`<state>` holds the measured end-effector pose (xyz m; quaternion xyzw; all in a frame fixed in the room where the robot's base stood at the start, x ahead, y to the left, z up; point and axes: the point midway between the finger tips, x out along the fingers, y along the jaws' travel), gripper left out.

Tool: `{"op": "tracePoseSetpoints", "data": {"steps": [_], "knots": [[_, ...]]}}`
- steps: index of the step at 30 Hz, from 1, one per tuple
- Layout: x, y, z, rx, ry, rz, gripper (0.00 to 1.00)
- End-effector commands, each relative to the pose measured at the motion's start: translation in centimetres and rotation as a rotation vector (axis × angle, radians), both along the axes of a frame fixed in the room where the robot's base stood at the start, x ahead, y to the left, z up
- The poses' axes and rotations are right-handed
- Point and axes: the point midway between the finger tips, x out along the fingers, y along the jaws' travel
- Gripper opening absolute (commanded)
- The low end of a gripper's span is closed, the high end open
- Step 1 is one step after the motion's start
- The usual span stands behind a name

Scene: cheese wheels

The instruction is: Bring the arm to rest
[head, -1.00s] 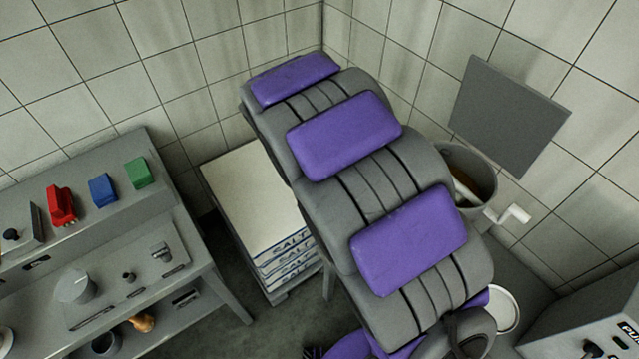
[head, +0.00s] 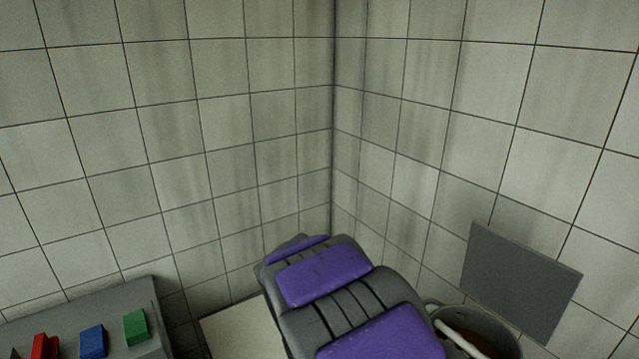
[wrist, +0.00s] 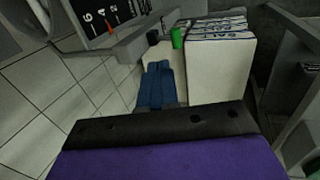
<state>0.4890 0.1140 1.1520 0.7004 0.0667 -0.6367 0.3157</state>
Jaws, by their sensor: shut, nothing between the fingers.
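My arm (head: 345,305), grey with purple pads, slants through the bottom middle of the head view, in front of the tiled corner. Its lower part and my gripper are outside that view. In the wrist view my gripper (wrist: 158,68) shows as two blue fingers side by side, shut with nothing between them. They point towards the top of the picture, with the pale side of the salt stack (wrist: 215,72) to their right. I cannot tell how far the fingertips are from it.
A grey console with red, blue (head: 93,341) and green (head: 136,327) blocks is at lower left. A grey wall panel (head: 520,282) and a bucket (head: 490,325) are at right. The wrist view shows a green cup (wrist: 178,38) and a black numbered board (wrist: 105,18).

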Motion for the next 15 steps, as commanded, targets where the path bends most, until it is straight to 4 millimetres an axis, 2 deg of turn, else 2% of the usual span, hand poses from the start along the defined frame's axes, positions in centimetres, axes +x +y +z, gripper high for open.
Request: {"op": "tracePoseSetpoints", "data": {"steps": [5, 9, 15], "knots": [[-4.3, -4.5, 2.0, 0.037, 0.029, -0.125, 0.00], [-8.9, -7.6, 3.2, 0.078, 0.067, -0.233, 0.00], [-15.9, -10.4, 4.2, 0.145, 0.120, -0.367, 0.00]]}}
